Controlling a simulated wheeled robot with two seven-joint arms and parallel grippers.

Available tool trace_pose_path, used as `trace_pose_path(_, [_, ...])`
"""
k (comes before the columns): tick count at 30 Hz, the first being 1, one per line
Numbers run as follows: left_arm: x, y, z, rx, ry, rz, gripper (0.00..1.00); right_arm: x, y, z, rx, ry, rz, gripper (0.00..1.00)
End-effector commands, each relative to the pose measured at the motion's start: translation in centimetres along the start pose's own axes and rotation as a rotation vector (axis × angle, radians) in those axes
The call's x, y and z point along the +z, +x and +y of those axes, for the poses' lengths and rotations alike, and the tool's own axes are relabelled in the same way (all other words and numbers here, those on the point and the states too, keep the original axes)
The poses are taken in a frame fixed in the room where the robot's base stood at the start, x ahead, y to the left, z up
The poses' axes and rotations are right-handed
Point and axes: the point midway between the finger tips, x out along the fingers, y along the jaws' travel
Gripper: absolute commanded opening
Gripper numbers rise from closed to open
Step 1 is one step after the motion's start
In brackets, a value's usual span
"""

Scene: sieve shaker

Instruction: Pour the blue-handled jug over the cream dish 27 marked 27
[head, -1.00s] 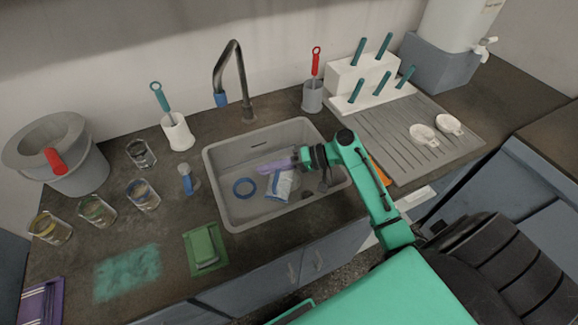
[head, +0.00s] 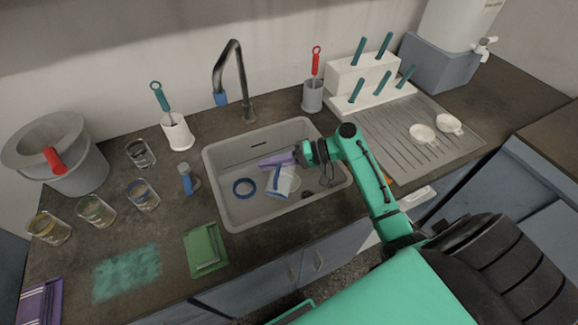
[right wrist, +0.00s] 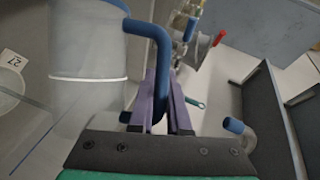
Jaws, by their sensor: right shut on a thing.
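The clear, whitish jug (head: 287,184) with a blue handle (head: 277,178) is in the sink area in the head view. My right gripper (head: 270,162) has its purple fingers shut on that handle. In the right wrist view the jug body (right wrist: 88,45) fills the upper left, and the blue handle (right wrist: 150,30) runs down between the fingers (right wrist: 160,105). A label marked 27 (right wrist: 12,60) shows at the left edge, next to part of a pale round rim (right wrist: 8,100). I cannot tell which head-view thing it belongs to. My left gripper is out of view.
The sink (head: 222,205) holds a blue ring (head: 244,188). A faucet (head: 240,75) stands behind it. Two small cream dishes (head: 422,134) (head: 449,123) sit on the ridged drainboard (head: 400,160). Several glasses and a bucket (head: 75,160) stand at the left.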

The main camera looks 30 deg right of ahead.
Motion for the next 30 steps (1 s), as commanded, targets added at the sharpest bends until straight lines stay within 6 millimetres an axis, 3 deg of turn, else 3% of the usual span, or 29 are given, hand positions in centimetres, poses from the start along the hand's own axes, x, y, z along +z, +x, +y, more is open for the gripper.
trace_pose_path(30, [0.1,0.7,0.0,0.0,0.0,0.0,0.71,-2.1,-0.9,-0.1,-0.042,0.1,-0.022,0.0])
